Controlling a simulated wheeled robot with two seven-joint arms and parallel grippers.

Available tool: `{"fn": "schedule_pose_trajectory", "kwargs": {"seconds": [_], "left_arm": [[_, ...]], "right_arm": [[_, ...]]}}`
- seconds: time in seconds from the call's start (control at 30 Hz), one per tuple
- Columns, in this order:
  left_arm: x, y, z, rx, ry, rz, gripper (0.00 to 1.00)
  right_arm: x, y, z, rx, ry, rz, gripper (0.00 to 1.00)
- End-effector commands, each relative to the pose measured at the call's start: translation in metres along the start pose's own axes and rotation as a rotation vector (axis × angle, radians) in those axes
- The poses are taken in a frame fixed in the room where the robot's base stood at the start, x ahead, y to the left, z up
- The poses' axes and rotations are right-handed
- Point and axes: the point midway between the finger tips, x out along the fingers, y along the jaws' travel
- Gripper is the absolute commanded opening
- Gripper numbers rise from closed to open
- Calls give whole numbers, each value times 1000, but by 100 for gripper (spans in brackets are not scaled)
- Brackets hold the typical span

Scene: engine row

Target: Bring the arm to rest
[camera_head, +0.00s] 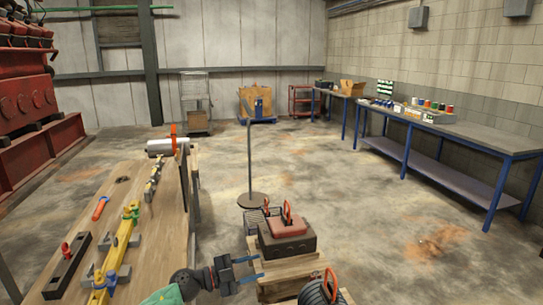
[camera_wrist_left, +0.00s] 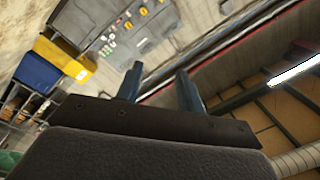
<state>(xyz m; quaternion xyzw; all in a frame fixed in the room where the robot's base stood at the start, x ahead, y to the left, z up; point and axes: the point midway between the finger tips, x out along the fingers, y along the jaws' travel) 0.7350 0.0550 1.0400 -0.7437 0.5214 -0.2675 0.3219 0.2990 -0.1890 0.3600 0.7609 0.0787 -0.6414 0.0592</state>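My left gripper (camera_head: 251,271) is at the bottom of the head view, right of the wooden bench's front end. Its two blue fingers point right, spread apart with nothing between them. In the left wrist view the same gripper (camera_wrist_left: 160,90) shows its two fingers standing apart and empty. Behind the fingertips in that view is a blurred, tilted scene of a control panel and shelves. A dark block with a reddish top piece (camera_head: 286,226) lies just beyond and right of the fingertips. Whether the fingers touch it cannot be told, but a gap seems to show. My right gripper is not in view.
A wooden bench (camera_head: 158,222) with a yellow bar and tools stands left. Wooden pallets (camera_head: 290,272) and a black ribbed item (camera_head: 318,291) lie right. A thin pole stand (camera_head: 249,160) rises behind. A blue-legged table (camera_head: 460,136) lines the right wall. Open floor lies between.

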Motion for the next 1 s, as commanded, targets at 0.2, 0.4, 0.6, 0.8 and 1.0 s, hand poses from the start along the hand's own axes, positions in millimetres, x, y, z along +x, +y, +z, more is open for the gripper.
{"fn": "schedule_pose_trajectory", "kwargs": {"seconds": [0.2, 0.4, 0.6, 0.8, 1.0], "left_arm": [[-10, 25, 31, -135, -98, -339, 38], [-42, 65, 74, -285, -293, -589, 38], [-88, 136, 122, -467, -565, -753, 38], [-140, 239, 155, -675, -882, -809, 38], [-190, 367, 160, -911, -1207, -743, 38]], "right_arm": [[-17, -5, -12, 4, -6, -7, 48], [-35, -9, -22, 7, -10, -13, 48], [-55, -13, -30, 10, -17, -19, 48], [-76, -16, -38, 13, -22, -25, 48], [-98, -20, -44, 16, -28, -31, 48]]}}
